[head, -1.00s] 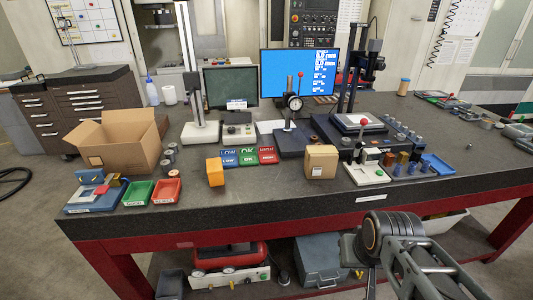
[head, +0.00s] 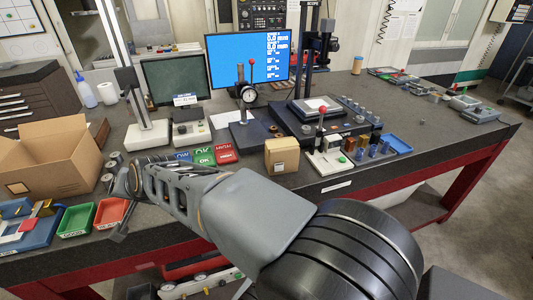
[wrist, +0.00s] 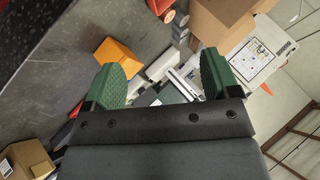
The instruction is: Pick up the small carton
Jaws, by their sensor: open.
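The small carton (head: 282,155) is a closed brown cardboard box with a white label, standing upright on the dark bench right of the red tray. It also shows at the lower left of the wrist view (wrist: 30,160), partly cut off. My gripper (head: 121,193) is left of it in the head view, over the bench between the large open box and the coloured trays. In the wrist view my gripper (wrist: 160,76) has its green fingers wide apart with nothing between them. The gripper and the carton are well apart.
A large open cardboard box (head: 50,165) stands at the left. A dial gauge stand (head: 249,128) is behind the carton, and a white fixture with a red knob (head: 330,160) is close on its right. My arm crosses the bench front.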

